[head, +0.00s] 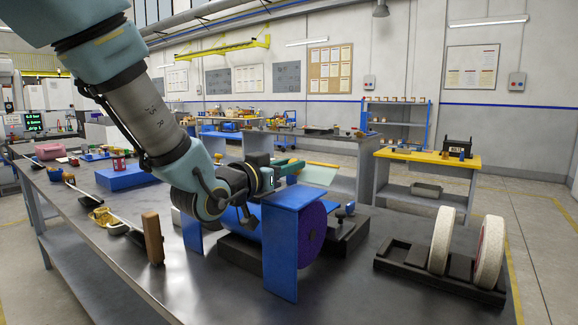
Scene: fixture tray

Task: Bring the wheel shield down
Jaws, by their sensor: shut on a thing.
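The wheel shield (318,175) is a pale, see-through panel, raised behind and above the blue machine (292,222) with its purple wheel face (312,234). My gripper (284,171) is at the shield's left end, above the machine, and is shut on the shield. My wrist and the blue cover hide part of the fingers, so the exact grip point is hard to see. The shield stands out to the right of my gripper, roughly level.
A black rack (395,262) with two pale wheels (489,252) stands at the right of the grey bench (215,295). A wooden-handled tool (153,238) stands at the front left. A blue box (124,176) lies farther back. The front middle of the bench is clear.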

